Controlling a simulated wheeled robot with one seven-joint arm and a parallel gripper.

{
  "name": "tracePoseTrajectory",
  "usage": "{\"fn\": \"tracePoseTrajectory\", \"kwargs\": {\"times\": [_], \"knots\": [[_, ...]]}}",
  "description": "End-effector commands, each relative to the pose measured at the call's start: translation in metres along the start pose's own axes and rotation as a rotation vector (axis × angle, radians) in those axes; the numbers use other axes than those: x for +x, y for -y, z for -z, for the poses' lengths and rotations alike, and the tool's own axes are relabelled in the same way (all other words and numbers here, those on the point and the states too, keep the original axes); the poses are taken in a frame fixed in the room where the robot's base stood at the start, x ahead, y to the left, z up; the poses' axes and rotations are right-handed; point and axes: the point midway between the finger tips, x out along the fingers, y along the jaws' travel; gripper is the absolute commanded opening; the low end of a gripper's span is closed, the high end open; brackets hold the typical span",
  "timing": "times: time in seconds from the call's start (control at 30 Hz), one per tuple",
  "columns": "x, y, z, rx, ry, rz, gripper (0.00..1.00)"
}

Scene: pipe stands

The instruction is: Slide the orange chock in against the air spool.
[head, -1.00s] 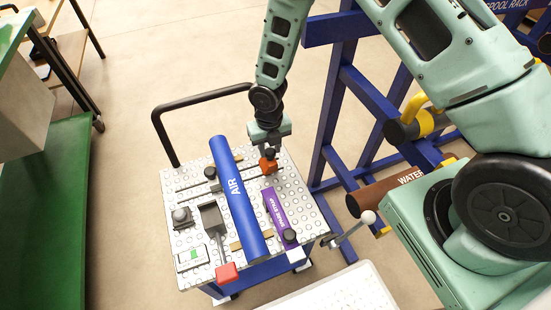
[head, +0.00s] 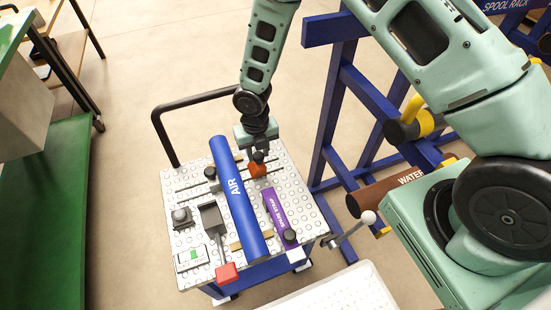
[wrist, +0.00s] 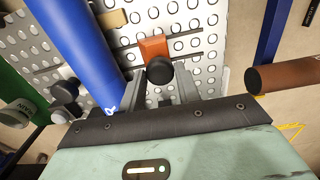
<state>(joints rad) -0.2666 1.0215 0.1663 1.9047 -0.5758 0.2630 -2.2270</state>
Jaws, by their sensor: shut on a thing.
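The blue air spool (head: 232,192), lettered AIR, lies across the perforated top of the cart. The orange chock (head: 257,169) with its black knob sits on the right of the spool's far half, over a dark slot. My gripper (head: 258,153) reaches down from above, shut on the chock's knob. In the wrist view the orange chock (wrist: 154,46) shows beyond the black knob (wrist: 160,70), between my fingers (wrist: 163,88). A narrow gap shows between the chock and the blue spool (wrist: 78,40). The fingers partly cover the knob.
A purple strap block (head: 275,212) lies right of the spool. A black knob (head: 210,173), a grey tray tool (head: 211,215) and a red block (head: 227,272) are on its left. The blue spool rack (head: 335,110) and brown water spool (head: 395,185) stand to the right.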

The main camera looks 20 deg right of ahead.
Motion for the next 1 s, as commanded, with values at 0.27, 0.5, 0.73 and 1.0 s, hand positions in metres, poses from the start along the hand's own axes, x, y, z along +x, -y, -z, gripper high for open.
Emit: {"fn": "tracePoseTrajectory", "kwargs": {"times": [0.27,0.5,0.73,1.0], "knots": [[-0.001,-0.017,-0.001,-0.003,0.004,-0.005,0.24],[0.000,-0.033,-0.001,-0.003,0.003,-0.004,0.24],[0.000,-0.049,-0.001,-0.003,0.003,-0.004,0.24],[0.000,-0.047,-0.001,-0.001,0.001,-0.002,0.55]]}}
